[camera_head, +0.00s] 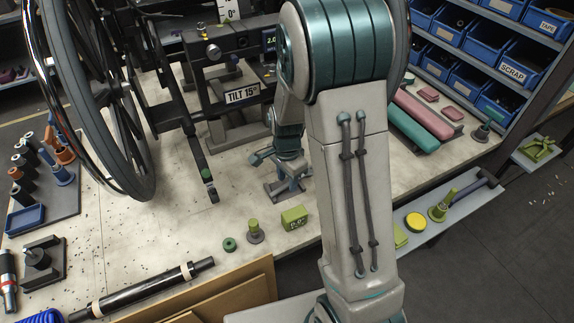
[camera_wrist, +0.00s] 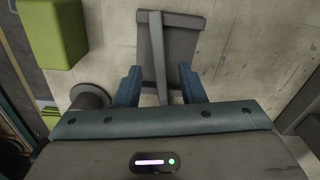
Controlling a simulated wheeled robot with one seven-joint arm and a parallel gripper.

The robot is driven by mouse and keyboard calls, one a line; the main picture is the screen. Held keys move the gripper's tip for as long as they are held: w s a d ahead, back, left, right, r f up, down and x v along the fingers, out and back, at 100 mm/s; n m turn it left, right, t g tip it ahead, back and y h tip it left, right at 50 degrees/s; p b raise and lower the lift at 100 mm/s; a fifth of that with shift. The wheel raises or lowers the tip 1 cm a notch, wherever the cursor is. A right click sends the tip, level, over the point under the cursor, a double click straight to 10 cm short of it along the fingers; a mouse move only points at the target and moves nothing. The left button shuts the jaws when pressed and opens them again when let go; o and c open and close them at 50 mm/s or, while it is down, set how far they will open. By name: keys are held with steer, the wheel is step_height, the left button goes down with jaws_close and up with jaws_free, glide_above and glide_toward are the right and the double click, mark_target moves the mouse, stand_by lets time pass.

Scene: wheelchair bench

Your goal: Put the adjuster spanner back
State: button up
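My gripper (camera_wrist: 160,72) points down over the bench, its two blue fingers apart. A thin grey bar (camera_wrist: 157,45) runs between the fingers with gaps at its sides. It lies over or is part of a wider grey plate (camera_wrist: 180,42). I cannot tell for sure whether this bar is the adjuster spanner. In the head view my gripper (camera_head: 287,183) is low at a small grey stand (camera_head: 273,189), partly hidden by my arm. The spanner is not clearly identifiable there.
A yellow-green block (camera_head: 294,217), a green-topped peg (camera_head: 254,232) and a green ring (camera_head: 229,244) stand in front of the gripper. The wheelchair wheel (camera_head: 100,110) and tilt frame (camera_head: 240,118) rise behind and left. A black tube (camera_head: 145,288) lies at the front edge.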

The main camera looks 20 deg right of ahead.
step_height(320, 180, up, 13)
steer(key=shift+r, duration=0.15)
steer(key=s+r+n+t, duration=0.1)
steer(key=s+r+n, duration=0.1)
steer(key=s+n, duration=0.4)
steer(key=s+r+n+t, duration=0.2)
steer(key=s+n, duration=0.5)
steer(key=s, duration=0.4)
steer(key=shift+r, duration=0.5)
steer(key=shift+s+a, duration=0.1)
